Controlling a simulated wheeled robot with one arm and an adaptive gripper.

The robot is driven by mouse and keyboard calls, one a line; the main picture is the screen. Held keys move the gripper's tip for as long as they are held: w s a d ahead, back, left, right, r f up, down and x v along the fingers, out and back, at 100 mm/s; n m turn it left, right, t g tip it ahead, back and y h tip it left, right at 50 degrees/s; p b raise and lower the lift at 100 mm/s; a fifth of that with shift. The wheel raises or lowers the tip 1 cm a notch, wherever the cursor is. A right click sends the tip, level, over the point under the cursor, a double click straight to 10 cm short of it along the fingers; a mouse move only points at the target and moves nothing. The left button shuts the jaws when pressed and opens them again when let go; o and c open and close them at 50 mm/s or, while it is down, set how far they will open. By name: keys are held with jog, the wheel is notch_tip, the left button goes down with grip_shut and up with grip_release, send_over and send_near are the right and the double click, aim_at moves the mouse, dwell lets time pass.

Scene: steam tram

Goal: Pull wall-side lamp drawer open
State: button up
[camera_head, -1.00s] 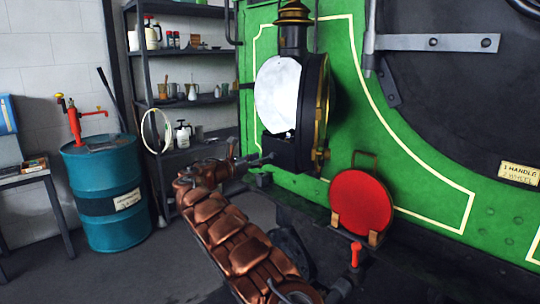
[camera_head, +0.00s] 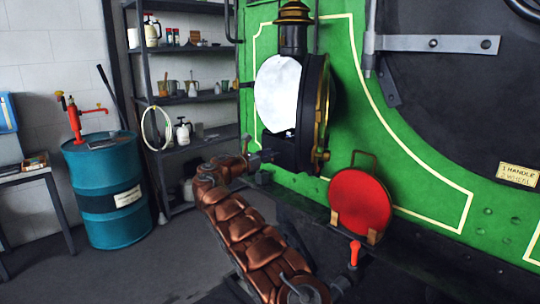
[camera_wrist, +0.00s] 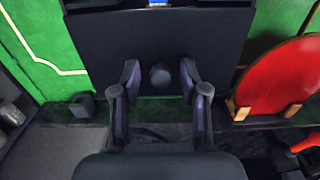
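The lamp (camera_head: 279,92) has a white round face and a brass cap, and stands against the green tram front. Under it is a dark box with the drawer front (camera_wrist: 110,60), a flat dark panel that fills the upper middle of the wrist view. A round dark knob (camera_wrist: 160,75) sticks out of this panel. My gripper (camera_wrist: 160,80) is open, with one finger on each side of the knob and a visible gap on both sides. In the head view my gripper (camera_head: 262,157) is at the box's left side, and the knob cannot be made out there.
A red disc (camera_head: 361,205) in a wooden holder stands right of the lamp on the dark ledge. A red-handled fitting (camera_head: 355,252) is below it. A shelf (camera_head: 190,99) and a blue barrel (camera_head: 104,190) stand at the left. The floor between is free.

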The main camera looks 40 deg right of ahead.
grip_shut()
dwell(0.4)
